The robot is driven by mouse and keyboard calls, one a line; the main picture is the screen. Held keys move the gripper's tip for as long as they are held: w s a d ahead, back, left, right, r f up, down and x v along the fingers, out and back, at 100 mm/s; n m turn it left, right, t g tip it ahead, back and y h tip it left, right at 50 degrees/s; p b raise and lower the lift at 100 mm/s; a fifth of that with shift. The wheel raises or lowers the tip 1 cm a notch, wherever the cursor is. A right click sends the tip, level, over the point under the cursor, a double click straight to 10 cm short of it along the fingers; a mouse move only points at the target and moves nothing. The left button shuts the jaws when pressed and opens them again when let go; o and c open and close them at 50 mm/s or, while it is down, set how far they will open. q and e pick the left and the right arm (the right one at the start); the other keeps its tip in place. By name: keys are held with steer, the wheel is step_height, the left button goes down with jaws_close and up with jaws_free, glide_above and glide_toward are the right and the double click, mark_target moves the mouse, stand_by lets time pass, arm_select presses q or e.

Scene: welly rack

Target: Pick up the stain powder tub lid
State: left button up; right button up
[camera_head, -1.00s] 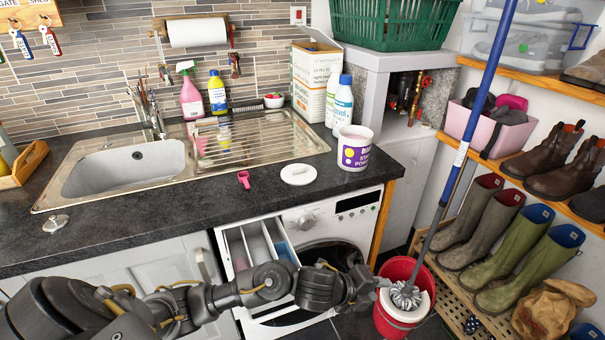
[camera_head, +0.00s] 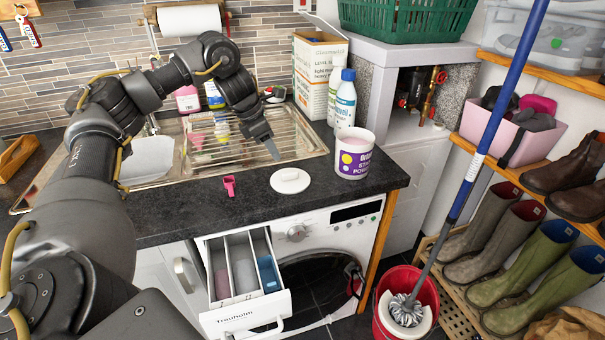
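The white round stain powder tub lid (camera_head: 290,181) lies flat on the dark worktop, near its front edge. The open stain powder tub (camera_head: 354,154), white with a purple label and a yellow dot, stands to the right of the lid, apart from it. My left gripper (camera_head: 273,151) points down above the front right of the draining board, just behind and left of the lid, and looks apart from it. Its fingers show edge-on, so I cannot tell whether they are open or shut. I see nothing held in it. My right gripper is not in view.
A pink scoop (camera_head: 229,186) lies left of the lid. White bottles (camera_head: 345,99) and a detergent box (camera_head: 318,74) stand behind the tub. The washing machine's detergent drawer (camera_head: 240,268) is pulled out below. A mop (camera_head: 487,140) stands in a red bucket (camera_head: 381,313).

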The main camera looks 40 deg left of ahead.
arm_select(q)
steer(key=a, duration=0.1)
glide_above(291, 173)
steer(key=s+a, duration=0.2)
steer(key=f, duration=0.4)
steer(key=shift+s+f, duration=0.2)
steer(key=shift+f, duration=0.15)
steer(key=shift+s, duration=0.1)
steer(key=shift+d+p, duration=0.1)
steer(key=shift+p, duration=0.2)
steer(key=x, duration=0.2)
steer(key=p+x, duration=0.1)
steer(key=x, duration=0.1)
steer(key=shift+w+d+r, duration=0.2)
steer(key=shift+w, duration=0.15)
steer(key=shift+w+f, duration=0.15)
steer(key=shift+f, duration=0.35)
steer(key=shift+d, duration=0.1)
steer(key=shift+c, duration=0.7)
jaws_close()
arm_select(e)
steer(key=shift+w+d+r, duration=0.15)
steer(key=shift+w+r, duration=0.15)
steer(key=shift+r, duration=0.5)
